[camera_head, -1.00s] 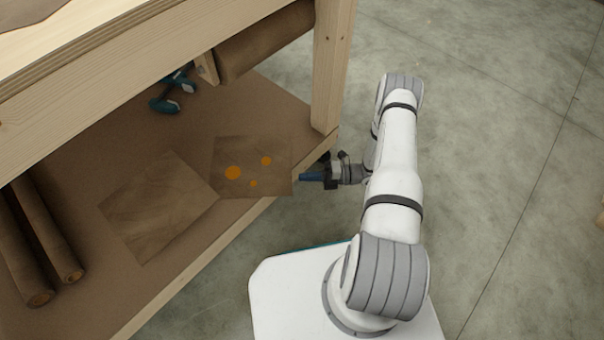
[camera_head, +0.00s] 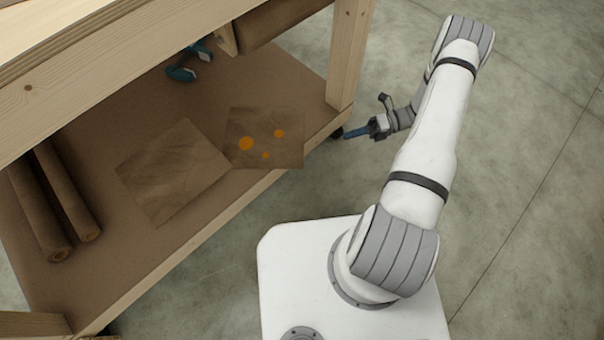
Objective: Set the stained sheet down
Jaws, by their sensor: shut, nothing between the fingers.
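The bench leg (camera_head: 349,50) stands at the shelf's right corner, close to my gripper. Two brown rolls (camera_head: 58,200) lie at the shelf's left. A teal tool (camera_head: 188,66) lies at the back. A large roll (camera_head: 280,20) hangs under the top. Open concrete floor (camera_head: 520,190) is to the right.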

